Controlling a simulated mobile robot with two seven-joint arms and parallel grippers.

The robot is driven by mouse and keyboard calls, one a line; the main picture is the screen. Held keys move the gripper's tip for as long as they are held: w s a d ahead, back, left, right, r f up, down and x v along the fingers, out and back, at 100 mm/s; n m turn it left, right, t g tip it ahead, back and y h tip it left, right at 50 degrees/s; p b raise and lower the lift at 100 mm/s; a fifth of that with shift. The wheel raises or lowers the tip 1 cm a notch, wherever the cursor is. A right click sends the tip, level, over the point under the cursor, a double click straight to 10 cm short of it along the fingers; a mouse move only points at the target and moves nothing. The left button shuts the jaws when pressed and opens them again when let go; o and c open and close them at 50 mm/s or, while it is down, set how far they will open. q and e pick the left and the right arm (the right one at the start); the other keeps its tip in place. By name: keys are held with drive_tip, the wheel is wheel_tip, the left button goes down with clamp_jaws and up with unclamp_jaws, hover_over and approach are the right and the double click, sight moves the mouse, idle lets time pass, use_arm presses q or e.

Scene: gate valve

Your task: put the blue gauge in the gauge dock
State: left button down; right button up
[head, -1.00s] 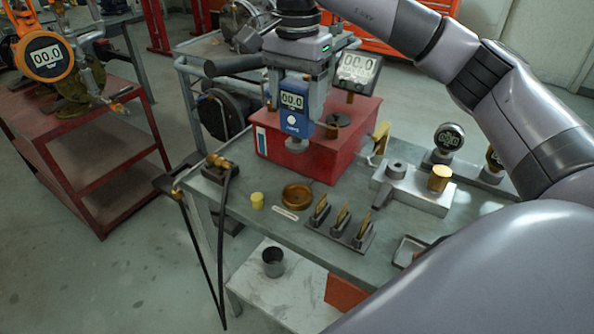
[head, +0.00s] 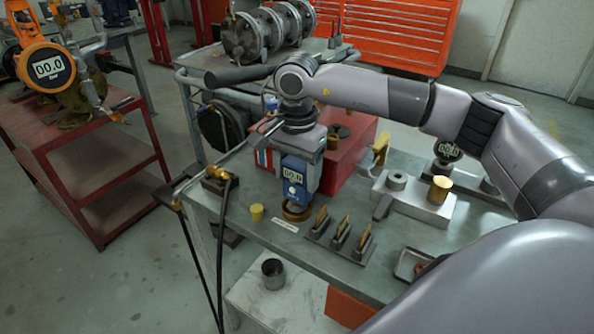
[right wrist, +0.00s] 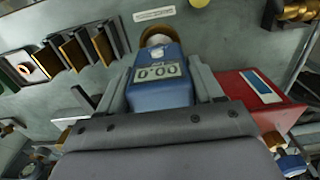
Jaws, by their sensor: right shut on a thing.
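The blue gauge (head: 293,186) is upright in my right gripper (head: 300,163), its display facing the head camera. The gripper is shut on its sides. In the right wrist view the gauge (right wrist: 160,93) sits between the fingers, display toward the camera. The round brass dock (head: 297,214) on the bench is directly below the gauge, which partly hides it. It also shows in the right wrist view (right wrist: 154,28) around the gauge's pale lower end. I cannot tell whether the gauge is fully seated. My left gripper is not in view.
A red box (head: 345,165) stands close behind the gripper. A rack of brass plates (head: 340,237) is to the right, with a grey block (head: 415,202) beyond. A yellow plug (head: 257,212) and a white label strip (head: 286,225) lie near the dock.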

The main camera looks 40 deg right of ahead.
drive_tip(key=shift+f, duration=0.1)
drive_tip(key=o, duration=1.3)
drive_tip(key=shift+c, duration=0.2)
drive_tip(key=shift+r, duration=0.2)
wheel_tip(320, 180, up, 11)
drive_tip(key=shift+f, duration=0.2)
drive_tip(key=shift+r, duration=0.65)
